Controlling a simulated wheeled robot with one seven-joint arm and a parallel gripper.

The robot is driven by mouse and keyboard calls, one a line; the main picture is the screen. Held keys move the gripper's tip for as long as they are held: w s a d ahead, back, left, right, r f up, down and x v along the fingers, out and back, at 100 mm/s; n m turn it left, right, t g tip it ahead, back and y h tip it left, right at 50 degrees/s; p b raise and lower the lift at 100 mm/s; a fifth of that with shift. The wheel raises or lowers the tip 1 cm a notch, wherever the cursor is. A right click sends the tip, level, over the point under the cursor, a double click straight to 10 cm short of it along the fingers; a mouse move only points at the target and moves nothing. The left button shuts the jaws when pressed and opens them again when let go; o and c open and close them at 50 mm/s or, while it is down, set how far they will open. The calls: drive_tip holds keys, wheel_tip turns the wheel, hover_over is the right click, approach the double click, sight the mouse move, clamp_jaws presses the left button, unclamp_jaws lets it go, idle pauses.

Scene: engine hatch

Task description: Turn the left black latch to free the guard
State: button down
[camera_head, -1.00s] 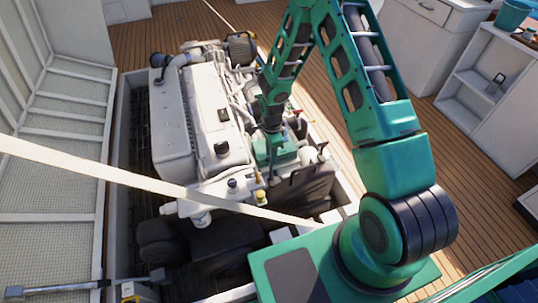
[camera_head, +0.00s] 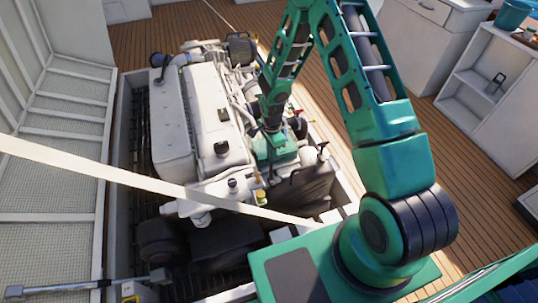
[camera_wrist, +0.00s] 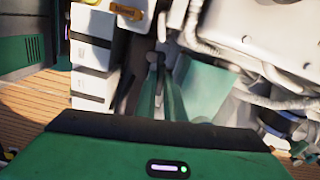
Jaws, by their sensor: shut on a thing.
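My gripper (camera_wrist: 162,88) points down into the engine bay, and its two green fingers come close together in the wrist view. They are shut on a small dark piece, which looks like the black latch (camera_wrist: 156,58); my fingers cover part of it. In the head view my green gripper body (camera_head: 274,147) is over the right side of the engine, and its fingertips are hidden. A dark guard-like cover (camera_head: 305,188) lies just in front of it. A black T-shaped handle (camera_head: 322,148) stands upright to the right of my gripper, apart from it.
The white engine (camera_head: 190,115) fills the hatch, with pipes and hoses close to my gripper. A pale beam (camera_head: 120,176) crosses in front of it. The hatch frame surrounds the bay. Wooden deck (camera_head: 350,165) is open at right, before a white cabinet (camera_head: 490,85).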

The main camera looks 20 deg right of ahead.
drive_tip(key=n, duration=0.4)
drive_tip(key=shift+w, duration=0.1)
drive_tip(key=n, duration=0.4)
drive_tip(key=shift+r, duration=0.1)
drive_tip(key=n, duration=0.4)
drive_tip(key=shift+w+n, duration=0.1)
drive_tip(key=shift+n, duration=2)
drive_tip(key=shift+w, duration=0.1)
drive_tip(key=c, duration=1.8)
unclamp_jaws()
drive_tip(key=shift+c, duration=0.2)
drive_tip(key=shift+s, duration=0.2)
